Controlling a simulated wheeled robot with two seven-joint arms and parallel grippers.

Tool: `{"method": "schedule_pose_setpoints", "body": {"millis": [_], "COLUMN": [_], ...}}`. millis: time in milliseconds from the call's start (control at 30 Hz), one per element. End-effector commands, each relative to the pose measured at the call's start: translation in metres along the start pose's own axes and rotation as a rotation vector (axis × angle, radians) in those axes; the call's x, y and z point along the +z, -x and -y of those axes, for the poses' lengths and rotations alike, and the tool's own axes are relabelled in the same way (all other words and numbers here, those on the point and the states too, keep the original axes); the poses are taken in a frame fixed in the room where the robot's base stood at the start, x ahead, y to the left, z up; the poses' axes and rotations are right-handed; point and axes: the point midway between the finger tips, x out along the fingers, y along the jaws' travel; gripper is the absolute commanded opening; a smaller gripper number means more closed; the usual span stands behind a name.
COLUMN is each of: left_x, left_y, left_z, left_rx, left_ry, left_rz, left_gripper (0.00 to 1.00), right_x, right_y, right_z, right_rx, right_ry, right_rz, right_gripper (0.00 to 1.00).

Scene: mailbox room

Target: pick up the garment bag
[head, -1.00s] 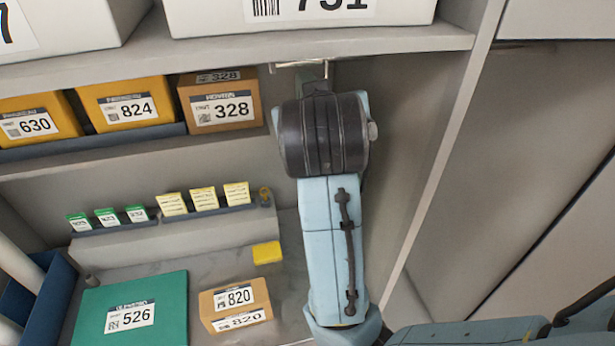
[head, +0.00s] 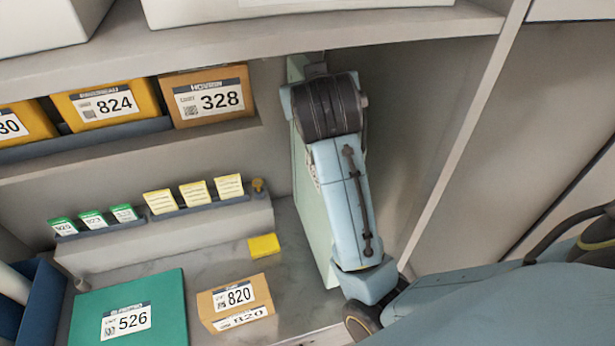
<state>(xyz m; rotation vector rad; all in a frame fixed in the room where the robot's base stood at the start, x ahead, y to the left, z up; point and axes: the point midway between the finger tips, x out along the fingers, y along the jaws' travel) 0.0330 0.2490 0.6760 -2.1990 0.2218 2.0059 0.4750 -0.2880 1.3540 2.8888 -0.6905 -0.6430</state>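A pale green, flat, tall panel, which looks like the garment bag (head: 312,215), stands or hangs upright in the right part of the shelf bay. It shows to the left of and behind my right arm, which covers much of it. A bit of a label shows at the arm's edge. My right gripper (head: 317,62) is at the top of the bay, just under the upper shelf, close to the bag's top. Its fingers are hidden behind my wrist, so I cannot tell whether they hold the bag. My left gripper is out of view.
The upper shelf (head: 400,30) is close above my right wrist, and the bay's side wall (head: 470,130) is to the right. A yellow block (head: 264,245), an orange box 820 (head: 238,297) and a green box 526 (head: 130,315) lie on the lower surface.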

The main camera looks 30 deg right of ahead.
Motion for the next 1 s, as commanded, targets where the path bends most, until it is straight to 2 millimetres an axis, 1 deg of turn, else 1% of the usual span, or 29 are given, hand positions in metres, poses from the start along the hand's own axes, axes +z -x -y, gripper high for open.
{"method": "schedule_pose_setpoints", "body": {"millis": [67, 233, 267, 467, 733, 767, 1000], "left_x": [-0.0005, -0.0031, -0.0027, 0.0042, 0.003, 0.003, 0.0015], "left_y": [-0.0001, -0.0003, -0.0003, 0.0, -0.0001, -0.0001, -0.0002], "left_z": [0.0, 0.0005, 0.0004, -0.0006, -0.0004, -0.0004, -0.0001], "left_rx": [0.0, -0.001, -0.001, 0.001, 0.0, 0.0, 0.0], "left_ry": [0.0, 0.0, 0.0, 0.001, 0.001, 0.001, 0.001], "left_rz": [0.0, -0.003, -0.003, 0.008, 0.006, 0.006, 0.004], "left_gripper": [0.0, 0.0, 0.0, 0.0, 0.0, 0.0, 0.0], "right_x": [0.0014, 0.0013, 0.0013, 0.0013, 0.0019, 0.002, 0.0012], "right_y": [-0.0034, -0.0035, -0.0034, -0.0033, -0.0034, -0.0034, -0.0031], "right_z": [-0.0024, -0.0023, -0.0023, -0.0021, -0.0018, -0.0018, -0.0019], "right_rx": [0.002, 0.001, 0.001, 0.001, 0.001, 0.001, 0.001], "right_ry": [-0.001, -0.002, -0.002, -0.002, -0.001, -0.001, -0.002], "right_rz": [0.0, 0.0, 0.0, 0.0, 0.002, 0.002, -0.001], "right_gripper": [0.64, 0.64, 0.63, 0.37, 0.01, 0.0, 0.0]}}
